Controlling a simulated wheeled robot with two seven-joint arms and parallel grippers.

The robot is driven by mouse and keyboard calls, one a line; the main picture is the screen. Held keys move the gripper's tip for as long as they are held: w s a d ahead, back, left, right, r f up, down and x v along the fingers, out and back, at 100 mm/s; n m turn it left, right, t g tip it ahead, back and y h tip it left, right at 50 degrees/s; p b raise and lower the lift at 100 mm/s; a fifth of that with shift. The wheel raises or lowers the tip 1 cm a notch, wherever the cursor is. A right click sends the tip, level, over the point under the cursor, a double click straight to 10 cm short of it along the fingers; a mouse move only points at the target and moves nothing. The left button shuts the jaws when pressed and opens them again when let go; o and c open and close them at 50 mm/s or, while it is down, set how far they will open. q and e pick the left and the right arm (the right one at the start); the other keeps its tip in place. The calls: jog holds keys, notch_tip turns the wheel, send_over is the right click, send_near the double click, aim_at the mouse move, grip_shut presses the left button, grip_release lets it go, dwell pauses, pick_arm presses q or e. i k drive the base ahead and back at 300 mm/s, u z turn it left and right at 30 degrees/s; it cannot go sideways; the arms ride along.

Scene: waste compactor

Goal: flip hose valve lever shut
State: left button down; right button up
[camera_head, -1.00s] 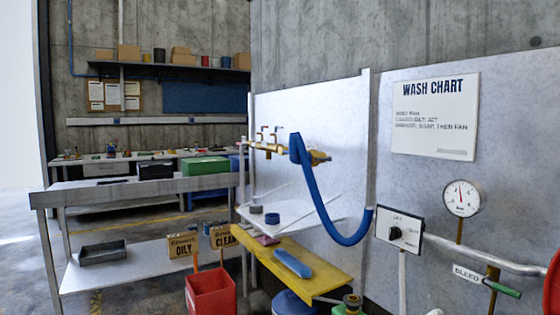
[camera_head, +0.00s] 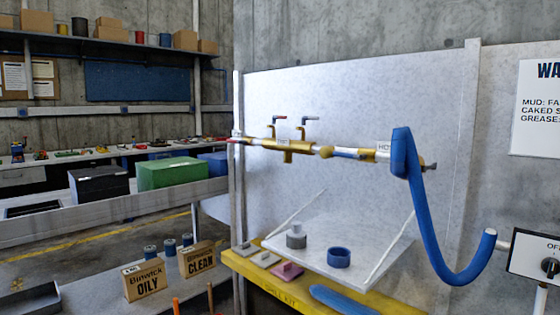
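A brass and white pipe assembly (camera_head: 288,146) runs across the grey panel. A label reading roughly "HO", partly covered, sits on its right part (camera_head: 383,148). A blue lever-like piece (camera_head: 346,153) lies along the pipe just left of that label. A blue hose (camera_head: 437,235) hangs over the pipe's right end and loops down to the right. Two upright taps rise from the brass body, one with a red-tipped handle (camera_head: 280,117) and one with a dark handle (camera_head: 308,119). Neither of my grippers is in view.
Below the pipe is a white sloped shelf (camera_head: 330,228) with a blue ring (camera_head: 339,257) and a grey ring. A yellow bench (camera_head: 270,287) stands in front. A switch box (camera_head: 537,255) is at right.

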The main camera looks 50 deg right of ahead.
aim_at(360, 156)
jog(key=i, duration=1.65)
jog(key=z, duration=3.8)
